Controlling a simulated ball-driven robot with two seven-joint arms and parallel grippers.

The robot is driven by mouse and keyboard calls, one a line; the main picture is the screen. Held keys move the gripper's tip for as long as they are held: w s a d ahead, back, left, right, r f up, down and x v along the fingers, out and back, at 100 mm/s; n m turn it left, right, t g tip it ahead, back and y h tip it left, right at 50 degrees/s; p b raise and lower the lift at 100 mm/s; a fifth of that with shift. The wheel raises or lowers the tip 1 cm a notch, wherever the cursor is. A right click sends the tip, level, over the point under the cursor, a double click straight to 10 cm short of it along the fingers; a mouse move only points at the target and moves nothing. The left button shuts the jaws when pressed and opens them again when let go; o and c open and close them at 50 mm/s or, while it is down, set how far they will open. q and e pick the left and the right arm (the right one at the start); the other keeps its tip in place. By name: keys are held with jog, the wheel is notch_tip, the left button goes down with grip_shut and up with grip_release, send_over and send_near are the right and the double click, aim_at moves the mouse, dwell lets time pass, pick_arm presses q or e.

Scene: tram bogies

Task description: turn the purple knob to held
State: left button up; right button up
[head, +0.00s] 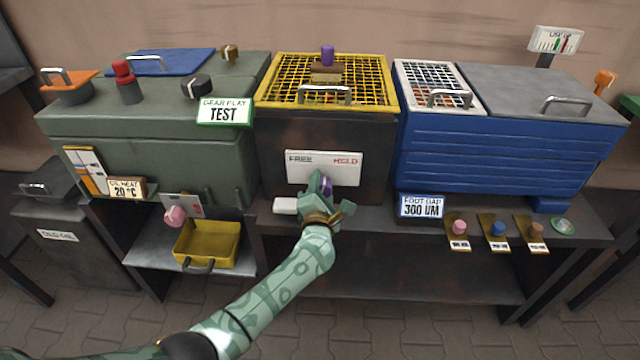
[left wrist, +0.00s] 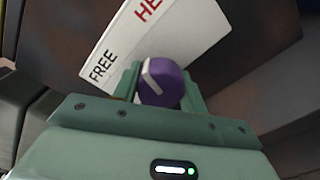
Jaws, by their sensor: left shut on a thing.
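The purple knob (head: 327,184) sits on the white plate (head: 343,168) on the front of the dark box with the yellow grid top. The plate reads FREE at its left and HELD in red at its right. My left gripper (head: 318,188) is shut on the knob, hiding part of it. In the left wrist view the knob (left wrist: 162,88) lies between both fingers, with a white mark on its upper left. The plate (left wrist: 185,32) looks tilted there. I cannot tell exactly which label the mark points at. My right gripper is not in view.
A white block (head: 285,206) lies on the shelf just left of my gripper. A green machine (head: 150,150) stands left and a blue one (head: 500,150) right. A yellow bin (head: 207,243) sits lower left. Several small knobs line the right ledge (head: 590,232).

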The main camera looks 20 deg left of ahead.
pick_arm(q)
jog(key=m+p, duration=0.1)
jog(key=m, duration=0.3)
jog(key=shift+p, duration=0.35)
jog(key=shift+m, duration=0.5)
jog(key=shift+f, duration=0.1)
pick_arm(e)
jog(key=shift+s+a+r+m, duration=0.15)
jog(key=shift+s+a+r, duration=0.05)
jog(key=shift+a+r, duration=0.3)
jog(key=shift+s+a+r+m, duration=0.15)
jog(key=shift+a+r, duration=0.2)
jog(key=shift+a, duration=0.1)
pick_arm(q)
jog(key=shift+s, duration=0.1)
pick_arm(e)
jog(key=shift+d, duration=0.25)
pick_arm(q)
jog(key=o, duration=1)
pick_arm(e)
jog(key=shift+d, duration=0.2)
